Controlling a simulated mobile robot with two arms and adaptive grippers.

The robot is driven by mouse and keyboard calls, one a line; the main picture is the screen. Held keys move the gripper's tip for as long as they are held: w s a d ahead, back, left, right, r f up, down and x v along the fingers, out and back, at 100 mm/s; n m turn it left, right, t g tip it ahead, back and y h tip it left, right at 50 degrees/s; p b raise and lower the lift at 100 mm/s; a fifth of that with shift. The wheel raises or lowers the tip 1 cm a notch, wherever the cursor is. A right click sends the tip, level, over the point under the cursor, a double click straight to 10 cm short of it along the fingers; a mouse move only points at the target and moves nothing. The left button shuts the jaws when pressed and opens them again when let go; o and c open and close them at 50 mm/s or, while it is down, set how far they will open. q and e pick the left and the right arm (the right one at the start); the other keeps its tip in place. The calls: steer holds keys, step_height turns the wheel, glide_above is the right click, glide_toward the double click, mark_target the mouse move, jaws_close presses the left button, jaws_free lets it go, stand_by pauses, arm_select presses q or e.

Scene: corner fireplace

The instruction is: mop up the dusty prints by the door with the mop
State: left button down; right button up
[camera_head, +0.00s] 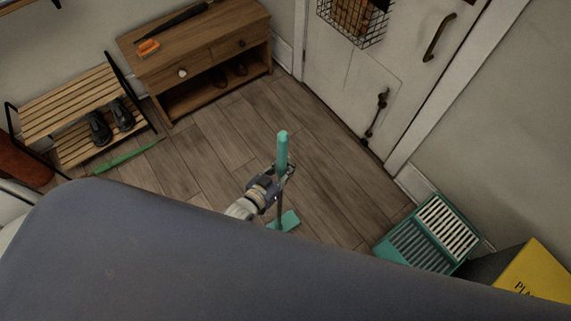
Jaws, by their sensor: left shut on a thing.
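My left gripper (279,183) is shut on the upright mop (282,150), around the shaft just below its teal grip. The mop's teal head (284,221) shows below the gripper, low over or on the plank floor; I cannot tell whether it touches. The white door (352,75) stands at the top right with dark handles. I cannot make out dusty prints on the floor (325,170) in front of it. My right gripper is not in view.
A wooden cabinet (200,55) and a slatted shoe rack (70,105) with dark shoes (110,125) line the wall at left. A green strip (128,155) lies on the floor. A teal slatted container (408,248) and yellow box (540,275) stand at right. The middle floor is clear.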

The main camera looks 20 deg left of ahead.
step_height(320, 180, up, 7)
steer(key=p, duration=0.6)
stand_by(0.5)
